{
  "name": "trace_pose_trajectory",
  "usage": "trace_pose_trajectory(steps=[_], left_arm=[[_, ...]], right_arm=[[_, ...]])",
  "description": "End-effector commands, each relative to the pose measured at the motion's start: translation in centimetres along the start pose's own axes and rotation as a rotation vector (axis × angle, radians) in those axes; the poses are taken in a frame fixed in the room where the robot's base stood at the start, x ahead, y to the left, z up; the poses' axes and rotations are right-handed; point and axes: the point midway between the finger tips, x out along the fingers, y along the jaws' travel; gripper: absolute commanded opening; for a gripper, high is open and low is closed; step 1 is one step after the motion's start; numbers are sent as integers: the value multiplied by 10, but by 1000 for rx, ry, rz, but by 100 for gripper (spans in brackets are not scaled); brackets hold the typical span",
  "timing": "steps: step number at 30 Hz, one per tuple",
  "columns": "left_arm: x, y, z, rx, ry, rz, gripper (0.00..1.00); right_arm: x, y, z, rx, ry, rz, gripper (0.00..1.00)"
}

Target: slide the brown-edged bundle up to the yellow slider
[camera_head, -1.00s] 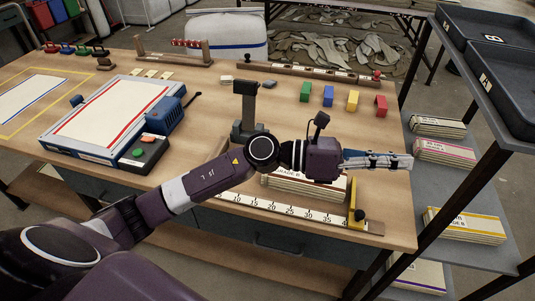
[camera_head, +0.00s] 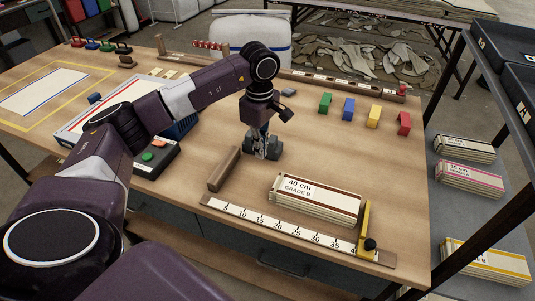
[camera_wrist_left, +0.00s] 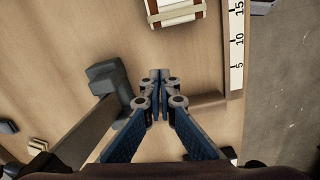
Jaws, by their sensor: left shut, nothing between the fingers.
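The brown-edged bundle (camera_head: 325,211), labelled "40 cm GRADE B", lies flat behind the ruler (camera_head: 285,230). Its right end is close to the upright yellow slider (camera_head: 364,226); I cannot tell if they touch. My left gripper (camera_head: 263,156) points down, shut and empty, to the left of and behind the bundle, apart from it. In the left wrist view the shut fingertips (camera_wrist_left: 159,74) hang over bare table, with one end of the bundle (camera_wrist_left: 173,14) at the top edge and the ruler (camera_wrist_left: 237,50) at the right. My right gripper is not in view.
A wooden bar (camera_head: 224,169) stands behind the ruler's left end. A grey-based tool (camera_head: 276,151) is right beside my left gripper. Small coloured blocks (camera_head: 348,108) stand at the back right. Table between the bundle and those blocks is clear.

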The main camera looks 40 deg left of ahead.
Motion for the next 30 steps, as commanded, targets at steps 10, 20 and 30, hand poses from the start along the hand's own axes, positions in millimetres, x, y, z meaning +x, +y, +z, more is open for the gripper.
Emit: trace_pose_trajectory(steps=[10,20,30], left_arm=[[74,-2,2,0,-3,-6,0],[79,0,38,2,-4,0,0],[80,0,42,1,-4,0,0]], right_arm=[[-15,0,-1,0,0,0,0],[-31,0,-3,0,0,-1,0],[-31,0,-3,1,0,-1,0]])
